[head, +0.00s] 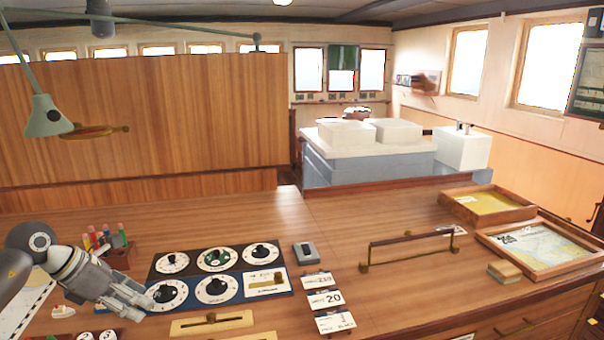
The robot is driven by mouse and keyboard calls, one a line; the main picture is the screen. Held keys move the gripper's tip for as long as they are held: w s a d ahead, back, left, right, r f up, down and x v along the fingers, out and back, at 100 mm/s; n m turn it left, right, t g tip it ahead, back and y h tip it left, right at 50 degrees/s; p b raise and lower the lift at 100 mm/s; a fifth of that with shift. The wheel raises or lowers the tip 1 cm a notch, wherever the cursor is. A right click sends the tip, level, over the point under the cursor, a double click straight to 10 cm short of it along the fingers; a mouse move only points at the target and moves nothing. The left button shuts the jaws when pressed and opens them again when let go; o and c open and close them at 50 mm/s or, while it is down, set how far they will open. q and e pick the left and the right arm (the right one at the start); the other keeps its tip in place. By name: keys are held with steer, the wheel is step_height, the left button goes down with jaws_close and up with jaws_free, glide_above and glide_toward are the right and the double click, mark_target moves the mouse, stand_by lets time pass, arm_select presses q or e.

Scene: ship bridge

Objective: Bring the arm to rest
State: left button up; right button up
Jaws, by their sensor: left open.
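My left arm comes in from the left edge. Its gripper (138,303) is open, with nothing seen between its fingers. It hangs over the left part of the wooden desk (350,220), just left of the lower-left dial (166,294) of the dial panel. Whether the fingertips touch the panel I cannot tell. My right arm and gripper do not show.
A pen holder (118,255) stands behind the gripper. Round dials, a slider plate (212,322) and number cards (330,298) lie to its right. A brass rail (410,248) and wooden trays (487,203) are farther right. A green lamp (47,117) hangs at upper left.

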arm_select(q)
steer(key=d+r+n+t+h, duration=0.4)
steer(key=d+n+t+h, duration=0.15)
steer(key=d, duration=0.55)
steer(key=d+r+n+t+h, duration=0.35)
steer(key=d+n+t, duration=0.2)
steer(key=d, duration=0.45)
steer(key=s+a+f+n+g+y, duration=0.1)
steer(key=s+a+f+n+y, duration=0.45)
steer(key=f+n+y, duration=0.55)
steer(key=s+a+f+n+y, duration=0.5)
steer(key=a+f+n, duration=0.15)
steer(key=n, duration=0.95)
steer(key=s+d+f+n+g+h, duration=0.1)
steer(key=s+d+f+n+g, duration=0.1)
steer(key=s+f+g, duration=0.35)
steer(key=s+d+f+n+g, duration=0.1)
steer(key=s+d+f+g, duration=0.15)
steer(key=s, duration=0.65)
steer(key=s+d+f+n+g+h, duration=0.1)
steer(key=s+f+n+g, duration=0.15)
steer(key=s+f, duration=0.4)
step_height(320, 180, down, 24)
steer(key=s+g, duration=0.2)
steer(key=s, duration=0.1)
steer(key=s+a+f, duration=0.3)
steer(key=s+f, duration=1.3)
steer(key=shift+s+m+g, duration=0.15)
steer(key=shift+m+g, duration=0.2)
steer(key=shift+m, duration=0.1)
